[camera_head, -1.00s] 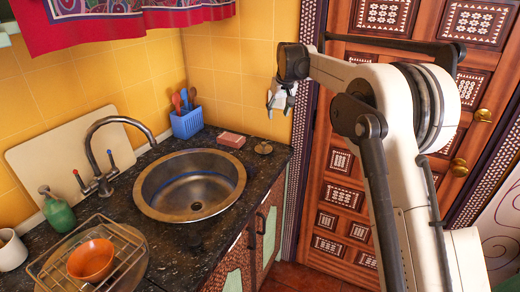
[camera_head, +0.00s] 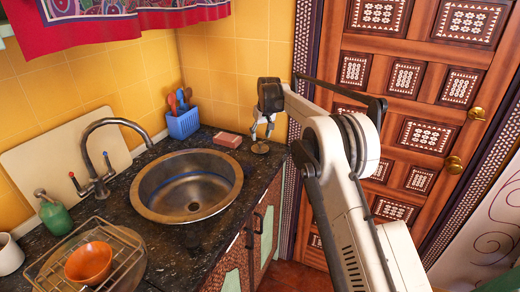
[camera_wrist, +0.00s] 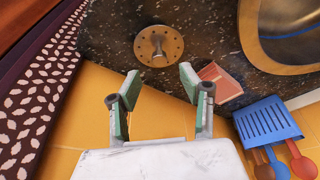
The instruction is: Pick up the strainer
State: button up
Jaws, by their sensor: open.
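The strainer (camera_head: 260,148) is a small round brass-coloured disc with a raised central knob, lying on the dark speckled counter by the right end. In the wrist view the strainer (camera_wrist: 158,46) shows whole, with small holes around its rim. My gripper (camera_head: 263,132) is open and empty, pointing down close above the strainer in the head view. In the wrist view my gripper (camera_wrist: 160,82) has its two green-padded fingers apart, with the strainer just beyond the tips and roughly centred between them. I see no contact.
A pink sponge-like block (camera_head: 228,140) and a blue utensil holder (camera_head: 183,124) stand left of the strainer, near the yellow tiled wall (camera_head: 240,85). The metal sink (camera_head: 188,187) is at the front left. A wooden door (camera_head: 420,110) is on the right.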

aim_at(260, 143)
jog(key=shift+p+x, duration=0.4)
jog(key=shift+x, duration=2.3)
jog(key=shift+s+d, duration=0.1)
jog(key=shift+s, duration=0.1)
grip_shut()
